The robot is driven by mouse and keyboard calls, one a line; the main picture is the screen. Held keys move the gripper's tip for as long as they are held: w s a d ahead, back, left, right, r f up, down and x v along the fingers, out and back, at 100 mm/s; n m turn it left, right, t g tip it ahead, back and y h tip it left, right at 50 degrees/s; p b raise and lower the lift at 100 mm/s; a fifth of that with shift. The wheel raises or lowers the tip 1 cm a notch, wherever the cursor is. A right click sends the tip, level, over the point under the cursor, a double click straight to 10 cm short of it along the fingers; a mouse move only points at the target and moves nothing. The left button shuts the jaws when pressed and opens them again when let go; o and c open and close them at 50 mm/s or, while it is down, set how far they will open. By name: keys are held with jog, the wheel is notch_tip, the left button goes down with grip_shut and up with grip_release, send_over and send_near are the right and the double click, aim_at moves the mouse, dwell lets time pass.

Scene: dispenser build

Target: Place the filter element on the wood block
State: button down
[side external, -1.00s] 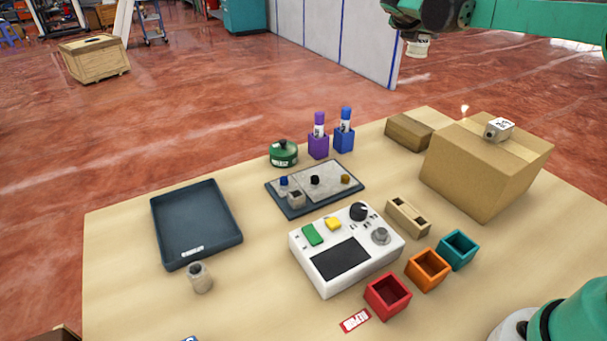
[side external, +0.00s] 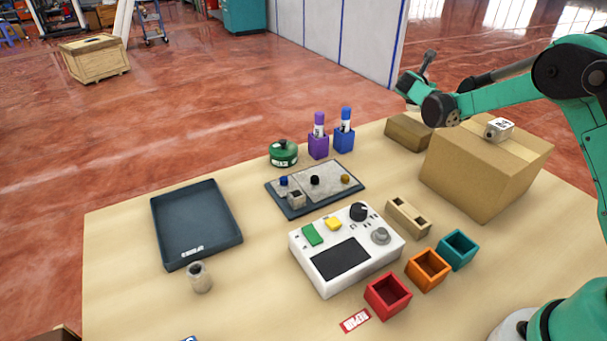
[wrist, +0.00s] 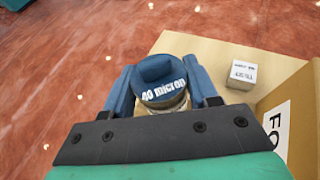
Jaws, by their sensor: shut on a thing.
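The filter element (wrist: 160,72) has a dark blue cap marked "40 micron" and a tan body below it. It sits between the two blue fingers of my gripper (wrist: 162,88) in the wrist view, and they are shut on it. That block lies at the table's far edge, left of the big cardboard box. The filter element cannot be made out in the side view, and its underside is hidden in the wrist view.
The cardboard box (side external: 485,170) stands close, with a white item (side external: 498,129) on top. Blue (side external: 344,140) and purple (side external: 318,146) holders stand left of the block. A white printed cube (wrist: 242,74) shows in the wrist view. The table's front left is mostly clear.

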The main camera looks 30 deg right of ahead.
jog(key=shift+f, duration=1.9)
jog(key=shift+f, duration=0.15)
jog(key=shift+c, duration=1.2)
grip_release()
